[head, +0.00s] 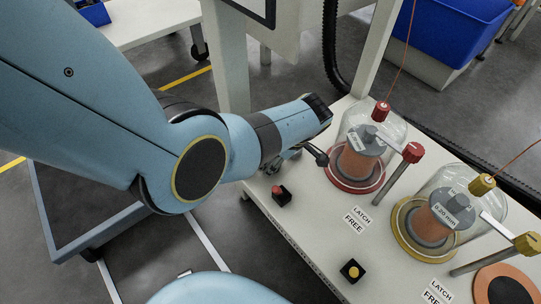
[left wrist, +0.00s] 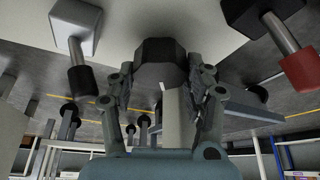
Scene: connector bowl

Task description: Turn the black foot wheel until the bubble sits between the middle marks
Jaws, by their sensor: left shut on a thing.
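The black foot wheel (left wrist: 160,64) shows in the left wrist view as a dark faceted knob between the fingers. My left gripper (left wrist: 162,88) is shut on it, with a finger on each side. In the head view my left gripper (head: 288,158) is at the near left edge of the white table, partly hidden by its own wrist. The wheel cannot be made out clearly there. No bubble or middle marks can be made out in either view. My right gripper is in neither view.
A red-based spool (head: 355,185) under a clear cover stands just right of the gripper, with a yellow-based spool (head: 425,245) farther right. A red button box (head: 281,195) and a yellow button box (head: 352,271) sit along the table's front edge.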

